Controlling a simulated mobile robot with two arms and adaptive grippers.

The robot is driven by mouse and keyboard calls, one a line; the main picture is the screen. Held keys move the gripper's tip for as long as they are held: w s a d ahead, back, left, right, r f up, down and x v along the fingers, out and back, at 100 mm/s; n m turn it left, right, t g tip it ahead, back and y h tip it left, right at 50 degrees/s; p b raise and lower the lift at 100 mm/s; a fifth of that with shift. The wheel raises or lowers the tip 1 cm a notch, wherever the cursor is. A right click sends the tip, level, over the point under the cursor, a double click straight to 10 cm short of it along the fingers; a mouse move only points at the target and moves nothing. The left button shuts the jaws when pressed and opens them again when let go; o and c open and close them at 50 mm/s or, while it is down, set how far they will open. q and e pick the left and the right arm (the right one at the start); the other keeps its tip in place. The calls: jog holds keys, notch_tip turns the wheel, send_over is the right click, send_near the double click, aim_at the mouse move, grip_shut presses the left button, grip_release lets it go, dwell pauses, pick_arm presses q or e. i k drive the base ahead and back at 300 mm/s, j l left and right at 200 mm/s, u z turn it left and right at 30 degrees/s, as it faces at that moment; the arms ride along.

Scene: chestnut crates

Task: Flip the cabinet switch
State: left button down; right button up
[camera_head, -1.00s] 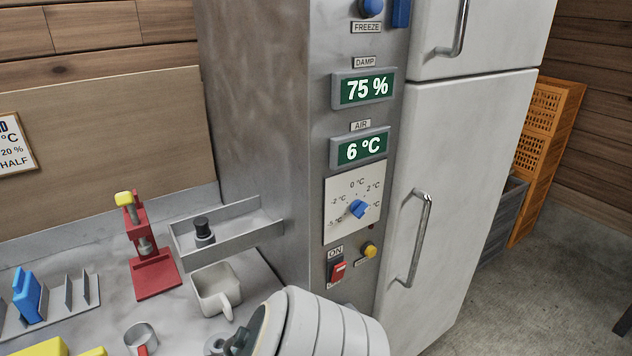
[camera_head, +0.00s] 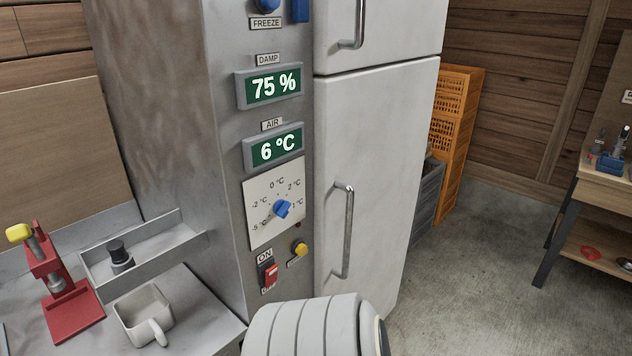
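The cabinet (camera_head: 218,120) is a tall grey metal unit with white doors on its right. Its switch (camera_head: 270,275) is a red rocker low on the front panel, under an ON label. A white rounded part of my arm shows at the bottom centre, just below the switch. Neither of my grippers can be seen.
A grey bench on the left holds a red press (camera_head: 62,295), a white mug (camera_head: 145,316) and a metal tray (camera_head: 145,255) with a black-knobbed piece. Orange crates (camera_head: 455,140) stand behind the cabinet. A wooden table (camera_head: 600,190) is at the right, with open floor between.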

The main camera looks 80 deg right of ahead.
aim_at(271, 274)
jog(key=z, duration=2.55)
jog(key=j+z, duration=0.35)
jog(key=j, duration=0.35)
jog(key=j+z, duration=0.3)
jog(key=j, duration=0.4)
